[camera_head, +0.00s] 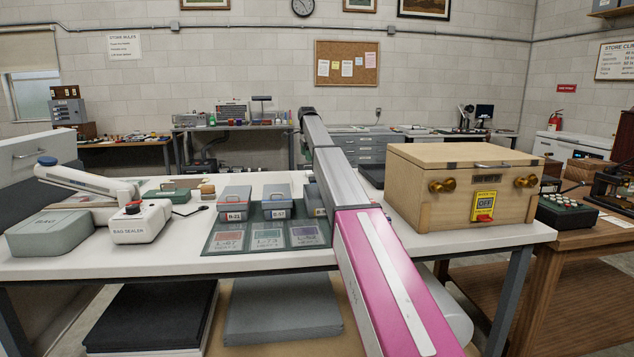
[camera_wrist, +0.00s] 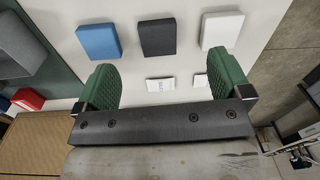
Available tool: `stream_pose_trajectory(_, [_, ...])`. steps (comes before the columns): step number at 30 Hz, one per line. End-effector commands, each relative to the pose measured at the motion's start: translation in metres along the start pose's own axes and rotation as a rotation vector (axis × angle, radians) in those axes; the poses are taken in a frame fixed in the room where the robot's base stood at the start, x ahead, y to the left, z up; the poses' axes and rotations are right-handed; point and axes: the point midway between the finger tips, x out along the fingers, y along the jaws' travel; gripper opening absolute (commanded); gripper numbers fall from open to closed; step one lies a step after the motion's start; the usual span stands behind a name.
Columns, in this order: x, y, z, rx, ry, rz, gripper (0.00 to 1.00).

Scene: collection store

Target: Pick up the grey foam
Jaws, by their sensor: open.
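The grey foam is a dark grey block (camera_wrist: 157,37) lying on the white table top (camera_wrist: 185,64) in the wrist view. It lies between a blue block (camera_wrist: 98,41) and a white block (camera_wrist: 221,30), with clear gaps to both. My gripper (camera_wrist: 162,66) has two green ribbed fingers, spread wide and empty. The grey block is ahead of the gap between the fingers, and neither finger touches it. In the head view my pink and grey arm reaches over the table, and I cannot make out the foam blocks there.
Two small white labels (camera_wrist: 160,84) lie near the blocks. A green mat (camera_head: 215,244) with lidded boxes is left of my arm. A large wooden case (camera_head: 455,190) stands on the right. A bag sealer (camera_head: 140,222) and a grey-green case (camera_head: 48,234) stand on the left.

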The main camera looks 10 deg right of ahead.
Motion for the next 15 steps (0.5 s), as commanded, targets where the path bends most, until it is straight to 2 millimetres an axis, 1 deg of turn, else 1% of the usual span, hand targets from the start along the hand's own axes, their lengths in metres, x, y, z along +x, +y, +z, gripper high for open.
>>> stream_pose_trajectory(1, [0.003,0.003,-0.011,0.040,-0.001,0.019,0.96])
stream_pose_trajectory(4, [0.008,0.007,-0.020,0.084,-0.002,0.041,0.96])
stream_pose_trajectory(8, [0.019,0.009,-0.022,0.095,-0.001,0.046,0.96])
stream_pose_trajectory(15, [0.053,0.010,-0.022,0.092,-0.001,0.045,0.96])
